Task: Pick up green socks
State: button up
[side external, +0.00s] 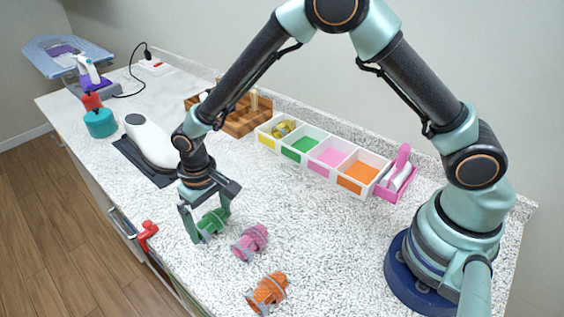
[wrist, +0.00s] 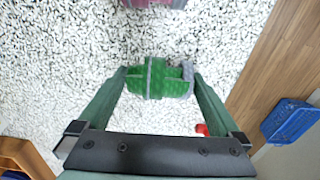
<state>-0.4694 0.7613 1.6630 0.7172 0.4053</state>
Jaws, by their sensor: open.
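The green socks (side external: 212,222) are a rolled bundle with a grey band, lying on the speckled white counter. In the wrist view the green socks (wrist: 158,79) lie between the tips of my two fingers, crosswise. My gripper (side external: 208,222) points down over them and is open, with one finger on each side. The gripper (wrist: 158,82) also shows in the wrist view. I cannot tell whether the fingers touch the socks.
Pink socks (side external: 250,242) lie close to the right of the green ones, and orange socks (side external: 267,292) lie nearer the front. A divided tray (side external: 318,172) with coloured compartments stands behind. The counter's front edge is close.

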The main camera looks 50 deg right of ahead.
jog(key=c, duration=1)
